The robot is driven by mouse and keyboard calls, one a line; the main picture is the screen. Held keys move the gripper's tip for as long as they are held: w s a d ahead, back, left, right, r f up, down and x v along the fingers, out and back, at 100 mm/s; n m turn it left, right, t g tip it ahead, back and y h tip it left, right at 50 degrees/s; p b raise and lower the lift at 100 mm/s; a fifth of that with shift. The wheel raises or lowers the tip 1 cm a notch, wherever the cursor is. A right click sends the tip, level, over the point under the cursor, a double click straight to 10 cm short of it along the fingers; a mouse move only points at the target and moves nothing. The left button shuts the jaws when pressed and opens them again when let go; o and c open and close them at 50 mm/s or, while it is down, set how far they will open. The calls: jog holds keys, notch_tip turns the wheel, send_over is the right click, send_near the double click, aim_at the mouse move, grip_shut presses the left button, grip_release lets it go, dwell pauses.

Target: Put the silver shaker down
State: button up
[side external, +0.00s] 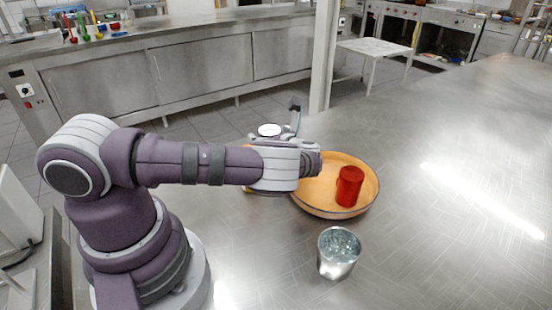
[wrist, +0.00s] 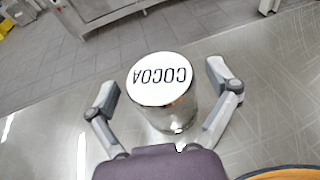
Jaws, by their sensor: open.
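The silver shaker (wrist: 176,112) has a shiny metal body and a white lid marked COCOA. It appears upright on the metal counter in the wrist view, between the two fingers of my gripper (wrist: 160,84). The fingers are spread wide, with a visible gap on each side of the shaker. In the side external view the shaker's white lid (side external: 268,130) shows just behind my arm, which hides most of its body. One finger of my gripper sticks up to the right of the lid.
A round orange tray (side external: 309,204) holds a red cup (side external: 349,187) to the right of my gripper. A silver tumbler (side external: 338,256) stands nearer the side camera. Something yellow is mostly hidden behind my arm. The counter (side external: 450,220) is clear at the right.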

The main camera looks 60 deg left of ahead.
jog(key=v, duration=1.2)
jog(key=shift+s+r, duration=0.1)
jog(key=shift+r, duration=0.05)
jog(key=shift+s+d+f+n+g+h, duration=0.1)
jog(key=shift+s+f+n+g+h, duration=0.15)
jog(key=shift+s+n+g+h, duration=0.4)
jog(key=s+d+r+n+t+h, duration=0.4)
jog(key=s+d+r+n+h, duration=0.3)
jog(key=s+r+n+h, duration=0.6)
jog(key=s+n, duration=0.1)
jog(key=n, duration=0.4)
jog(key=shift+d+r+t, duration=0.25)
jog(key=shift+r+t, duration=0.05)
jog(key=shift+t, duration=0.05)
